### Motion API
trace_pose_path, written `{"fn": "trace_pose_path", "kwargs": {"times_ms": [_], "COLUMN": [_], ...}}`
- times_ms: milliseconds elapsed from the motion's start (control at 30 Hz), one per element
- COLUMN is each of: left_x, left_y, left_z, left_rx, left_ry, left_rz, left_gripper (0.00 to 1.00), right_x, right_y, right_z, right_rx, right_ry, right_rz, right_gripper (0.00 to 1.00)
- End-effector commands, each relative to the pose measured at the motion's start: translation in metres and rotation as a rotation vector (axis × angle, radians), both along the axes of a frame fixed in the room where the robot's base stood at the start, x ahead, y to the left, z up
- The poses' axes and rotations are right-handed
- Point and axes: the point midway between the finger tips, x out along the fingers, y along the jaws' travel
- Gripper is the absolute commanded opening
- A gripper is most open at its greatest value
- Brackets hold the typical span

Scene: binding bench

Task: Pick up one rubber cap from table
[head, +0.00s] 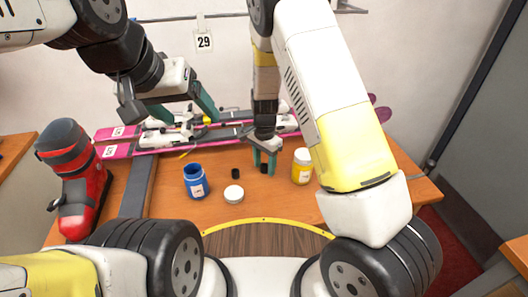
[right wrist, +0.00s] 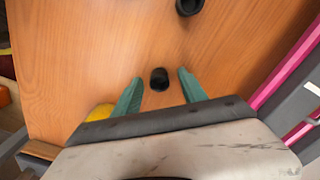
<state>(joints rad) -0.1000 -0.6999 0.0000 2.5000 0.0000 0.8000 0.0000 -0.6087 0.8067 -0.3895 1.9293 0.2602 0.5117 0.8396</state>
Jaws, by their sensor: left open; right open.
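Two small black rubber caps stand on the wooden table. One cap (head: 235,173) is left of my right gripper in the head view, and it shows at the top of the right wrist view (right wrist: 188,6). The other cap (right wrist: 159,78) sits between the green fingers of my right gripper (right wrist: 160,82), apart from both; in the head view this cap (head: 264,169) is beside the fingers. My right gripper (head: 264,164) points down, open and empty. My left gripper (head: 180,108) is open and empty above the skis at the back left.
Pink skis (head: 122,151) with bindings lie across the back of the table (head: 165,200). A blue jar (head: 195,181), a white lid (head: 234,194) and a yellow jar (head: 302,167) stand near the caps. A red ski boot (head: 80,185) stands at the left.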

Motion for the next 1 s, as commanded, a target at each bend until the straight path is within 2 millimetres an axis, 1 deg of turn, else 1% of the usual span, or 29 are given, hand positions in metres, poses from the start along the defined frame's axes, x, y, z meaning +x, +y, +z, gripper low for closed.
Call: {"fn": "trace_pose_path", "kwargs": {"times_ms": [167,267,300,367,400,433,767,867,1000], "left_x": [0.000,0.000,0.000,0.000,0.000,0.000,0.000,0.000,0.000], "left_y": [0.000,0.000,0.000,0.000,0.000,0.000,0.000,0.000,0.000], "left_z": [0.000,0.000,0.000,0.000,0.000,0.000,0.000,0.000,0.000], "left_rx": [0.000,0.000,0.000,0.000,0.000,0.000,0.000,0.000,0.000], "left_ry": [0.000,0.000,0.000,0.000,0.000,0.000,0.000,0.000,0.000], "left_rz": [0.000,0.000,0.000,0.000,0.000,0.000,0.000,0.000,0.000], "left_gripper": [0.76,0.76,0.76,0.76,0.76,0.76,0.76,0.76,0.76], "right_x": [0.000,0.000,0.000,0.000,0.000,0.000,0.000,0.001,0.001], "right_y": [0.000,0.000,0.000,0.000,0.000,0.000,0.000,0.000,0.000], "right_z": [0.000,0.000,0.000,0.000,0.000,0.000,0.001,0.006,0.018], "right_rx": [0.000,0.000,0.000,0.000,0.000,0.000,0.001,0.001,0.001], "right_ry": [0.000,0.000,0.000,0.000,0.000,0.000,-0.001,-0.002,-0.002], "right_rz": [0.000,0.000,0.000,0.000,0.000,0.000,0.000,0.000,-0.001], "right_gripper": [0.50,0.32,0.24,0.12,0.04,0.00,0.00,0.00,0.00]}}
